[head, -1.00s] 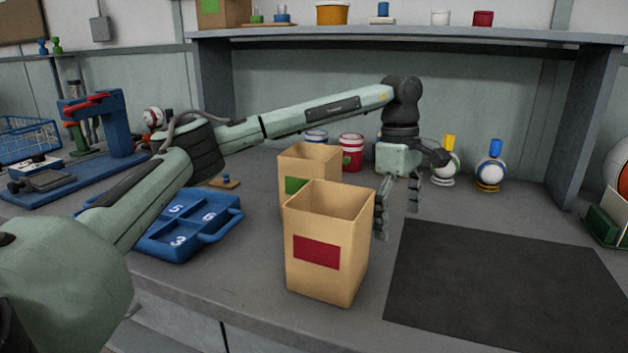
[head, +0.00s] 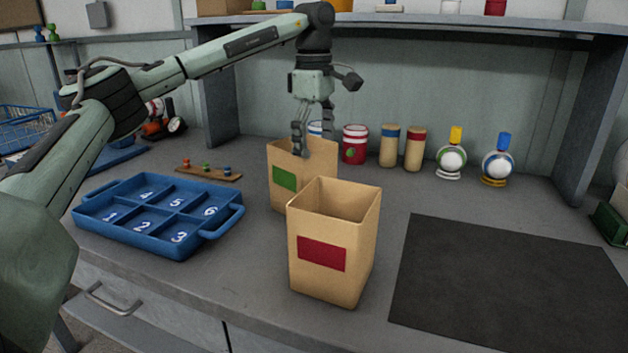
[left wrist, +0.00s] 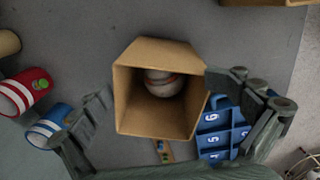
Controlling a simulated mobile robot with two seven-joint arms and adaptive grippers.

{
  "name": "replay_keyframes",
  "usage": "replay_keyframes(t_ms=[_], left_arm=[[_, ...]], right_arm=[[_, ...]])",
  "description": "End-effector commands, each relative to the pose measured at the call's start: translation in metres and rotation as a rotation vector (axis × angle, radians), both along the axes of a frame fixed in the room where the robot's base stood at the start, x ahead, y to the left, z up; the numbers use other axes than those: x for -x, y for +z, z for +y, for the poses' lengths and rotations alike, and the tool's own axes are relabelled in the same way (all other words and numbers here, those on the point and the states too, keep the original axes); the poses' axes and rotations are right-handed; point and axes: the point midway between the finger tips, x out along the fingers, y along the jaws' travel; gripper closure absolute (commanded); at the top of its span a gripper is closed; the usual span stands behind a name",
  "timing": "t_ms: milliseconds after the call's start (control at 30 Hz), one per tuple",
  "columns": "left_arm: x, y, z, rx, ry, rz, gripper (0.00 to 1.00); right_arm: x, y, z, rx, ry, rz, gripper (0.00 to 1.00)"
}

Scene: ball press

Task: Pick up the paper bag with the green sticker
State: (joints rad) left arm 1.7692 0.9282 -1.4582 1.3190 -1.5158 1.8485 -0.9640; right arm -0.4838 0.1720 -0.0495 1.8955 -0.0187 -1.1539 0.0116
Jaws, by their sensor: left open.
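The paper bag with the green sticker (head: 284,178) stands upright on the bench, partly behind the paper bag with the red sticker (head: 320,253). My left gripper (head: 313,137) is open above the green-sticker bag, pointing down, with its fingertips near the bag's rim. In the left wrist view the open bag (left wrist: 150,121) lies between the spread fingers, and a white ball with a reddish band (left wrist: 163,82) sits inside it. The sticker does not show there. I cannot tell whether the fingers touch the bag. My right gripper is not in view.
A blue numbered tray (head: 160,215) stands left of the bags. Behind are a red-and-white can (head: 354,144), two tan cylinders (head: 389,146) and two balls on stands (head: 451,160). A dark mat (head: 505,275) lies clear at the right. A shelf (head: 430,22) spans the back.

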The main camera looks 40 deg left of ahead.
Motion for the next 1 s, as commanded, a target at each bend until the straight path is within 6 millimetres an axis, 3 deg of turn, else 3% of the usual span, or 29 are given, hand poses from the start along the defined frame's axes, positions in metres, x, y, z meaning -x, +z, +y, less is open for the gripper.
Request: replay_keyframes(t_ms=[33, 200, 400, 633, 967, 1000], left_arm=[[-0.001, -0.027, 0.005, -0.016, 0.008, 0.018, 0.00], [-0.001, -0.041, 0.006, -0.015, 0.010, 0.014, 0.00], [-0.001, -0.043, 0.006, -0.015, 0.012, 0.014, 0.00], [-0.001, -0.043, 0.006, -0.015, 0.012, 0.014, 0.32], [-0.002, -0.034, 0.006, -0.014, 0.011, 0.013, 0.33], [-0.002, -0.029, 0.006, -0.014, 0.011, 0.013, 0.38]], right_arm=[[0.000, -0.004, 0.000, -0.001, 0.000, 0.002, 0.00], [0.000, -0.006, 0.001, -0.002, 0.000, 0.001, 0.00], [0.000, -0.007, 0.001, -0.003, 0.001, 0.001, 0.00], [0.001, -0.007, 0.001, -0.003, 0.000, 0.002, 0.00], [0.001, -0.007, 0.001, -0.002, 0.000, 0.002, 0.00], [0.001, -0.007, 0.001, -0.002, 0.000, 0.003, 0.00]])
